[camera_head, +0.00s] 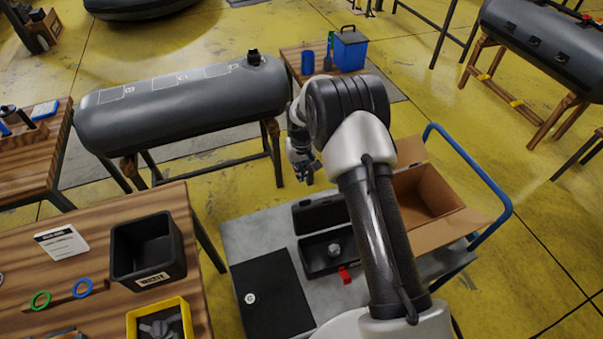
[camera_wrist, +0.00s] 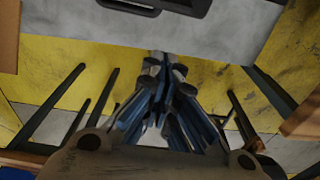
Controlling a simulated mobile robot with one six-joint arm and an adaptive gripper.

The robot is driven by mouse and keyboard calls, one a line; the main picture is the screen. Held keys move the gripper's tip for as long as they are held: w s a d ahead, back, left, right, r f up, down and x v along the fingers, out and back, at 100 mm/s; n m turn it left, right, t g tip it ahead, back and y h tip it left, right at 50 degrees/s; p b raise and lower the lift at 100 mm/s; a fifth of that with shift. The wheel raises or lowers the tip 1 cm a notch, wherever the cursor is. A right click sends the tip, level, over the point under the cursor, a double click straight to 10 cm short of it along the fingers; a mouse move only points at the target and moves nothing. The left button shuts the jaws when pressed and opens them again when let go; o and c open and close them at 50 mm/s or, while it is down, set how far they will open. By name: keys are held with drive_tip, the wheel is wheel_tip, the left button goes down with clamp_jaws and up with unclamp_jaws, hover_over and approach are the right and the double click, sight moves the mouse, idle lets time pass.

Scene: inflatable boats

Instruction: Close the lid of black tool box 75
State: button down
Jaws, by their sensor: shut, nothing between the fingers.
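The black tool box (camera_head: 318,262) lies on the grey cart top (camera_head: 243,238), with its lid (camera_head: 318,214) swung open on the far side. A small grey metal part sits inside it, and a red piece (camera_head: 345,275) shows at its front right. My arm covers part of its right side. My gripper (camera_head: 306,174) is shut and empty, above and beyond the open lid, apart from it. In the wrist view my gripper (camera_wrist: 164,68) points over yellow floor. A black edge with a handle-like loop (camera_wrist: 140,6), seemingly the tool box, shows at the top there.
An open cardboard box (camera_head: 430,190) stands on the cart right of my arm, near the blue cart handle (camera_head: 485,178). A black flat panel (camera_head: 270,295) lies left of the tool box. A grey inflatable tube (camera_head: 180,105) rests on a stand beyond. A wooden table (camera_head: 75,210) with bins is at left.

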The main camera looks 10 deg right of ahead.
drive_tip(key=s+f+b, duration=0.1)
drive_tip(key=s+f, duration=0.2)
drive_tip(key=f, duration=0.3)
drive_tip(key=shift+s+d, duration=0.15)
drive_tip(key=shift+d, duration=0.2)
